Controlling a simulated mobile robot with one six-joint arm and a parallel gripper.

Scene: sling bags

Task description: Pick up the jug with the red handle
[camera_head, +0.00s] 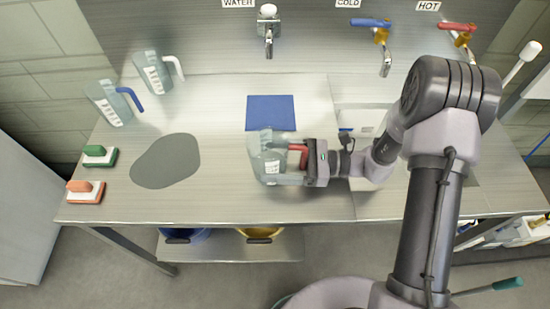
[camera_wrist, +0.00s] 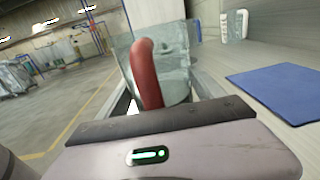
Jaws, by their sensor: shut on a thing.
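The jug with the red handle (camera_head: 268,161) is a clear, greenish see-through jug near the middle of the steel counter. My gripper (camera_head: 302,160) comes from the right and is shut on its red handle. In the wrist view the red handle (camera_wrist: 146,75) rises just beyond the gripper body, with the clear jug body (camera_wrist: 172,55) behind it.
A blue mat (camera_head: 270,113) lies behind the jug. A jug with a white handle (camera_head: 152,74) and one with a blue handle (camera_head: 107,104) stand at the back left. A green brush (camera_head: 99,156) and an orange brush (camera_head: 86,191) lie at the left. A grey patch (camera_head: 166,161) lies between.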

